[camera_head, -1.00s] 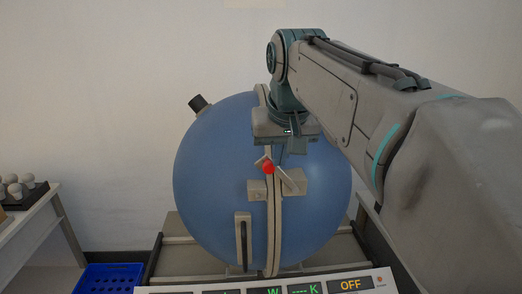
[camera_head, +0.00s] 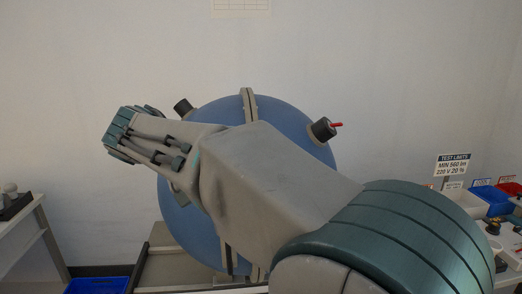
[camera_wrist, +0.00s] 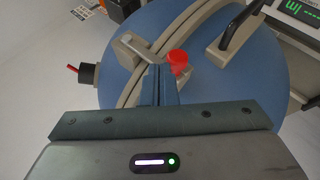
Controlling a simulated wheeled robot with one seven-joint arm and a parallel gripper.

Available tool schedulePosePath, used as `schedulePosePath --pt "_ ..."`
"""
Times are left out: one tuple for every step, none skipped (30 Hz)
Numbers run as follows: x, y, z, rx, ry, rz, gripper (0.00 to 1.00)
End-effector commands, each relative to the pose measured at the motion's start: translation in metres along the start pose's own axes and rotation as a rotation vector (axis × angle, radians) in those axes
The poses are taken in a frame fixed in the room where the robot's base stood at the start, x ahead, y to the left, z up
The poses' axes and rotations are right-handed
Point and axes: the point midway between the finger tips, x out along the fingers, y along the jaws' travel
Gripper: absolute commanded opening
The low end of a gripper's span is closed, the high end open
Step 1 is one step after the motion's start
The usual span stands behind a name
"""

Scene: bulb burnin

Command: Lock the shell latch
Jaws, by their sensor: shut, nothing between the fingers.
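The blue sphere shell (camera_head: 285,120) shows behind my arm in the head view, with a grey seam band (camera_head: 249,105) at its top. Its latch is hidden there by my arm, as is my gripper. In the wrist view the blue shell (camera_wrist: 245,75) fills the middle. The latch's red knob (camera_wrist: 177,58) and a thin metal lever (camera_wrist: 146,50) lie across the seam band (camera_wrist: 185,35). My gripper (camera_wrist: 159,70) is shut and empty. Its fingertips are right beside the knob and lever; whether they touch cannot be told.
A dark handle (camera_wrist: 228,35) stands on the shell, right of the latch in the wrist view. A dark port with a red pin (camera_head: 323,129) sticks out at the shell's upper right. Blue and red bins (camera_head: 490,198) stand at the right; a blue crate (camera_head: 97,286) is low at left.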

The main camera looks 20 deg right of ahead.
Motion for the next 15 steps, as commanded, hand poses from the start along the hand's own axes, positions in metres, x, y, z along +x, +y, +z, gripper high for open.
schedulePosePath --pt "0.0037 -0.0021 0.001 0.004 -0.003 0.0 0.0" --pt "0.0049 -0.0024 0.0012 0.006 -0.005 0.001 0.0" --pt "0.0062 -0.0029 0.0014 0.008 -0.007 0.001 0.0" --pt "0.0072 -0.0031 0.0016 0.009 -0.008 0.001 0.0" --pt "0.008 -0.0033 0.0018 0.01 -0.009 0.001 0.0" --pt "0.0089 -0.0035 0.0019 0.011 -0.011 0.002 0.0" --pt "0.0095 -0.0036 0.002 0.012 -0.012 0.002 0.0" --pt "0.01 -0.0037 0.0021 0.012 -0.013 0.002 0.0" --pt "0.0105 -0.0038 0.0022 0.013 -0.013 0.002 0.0" --pt "0.0108 -0.004 0.0023 0.013 -0.014 0.002 0.0" --pt "0.0111 -0.0041 0.0024 0.013 -0.015 0.001 0.0" --pt "0.0114 -0.0042 0.0025 0.013 -0.015 0.001 0.0" --pt "0.0115 -0.0043 0.0025 0.013 -0.016 0.001 0.0" --pt "0.0116 -0.0045 0.0026 0.013 -0.016 0.001 0.0" --pt "0.0118 -0.0046 0.0026 0.013 -0.016 0.001 0.0"
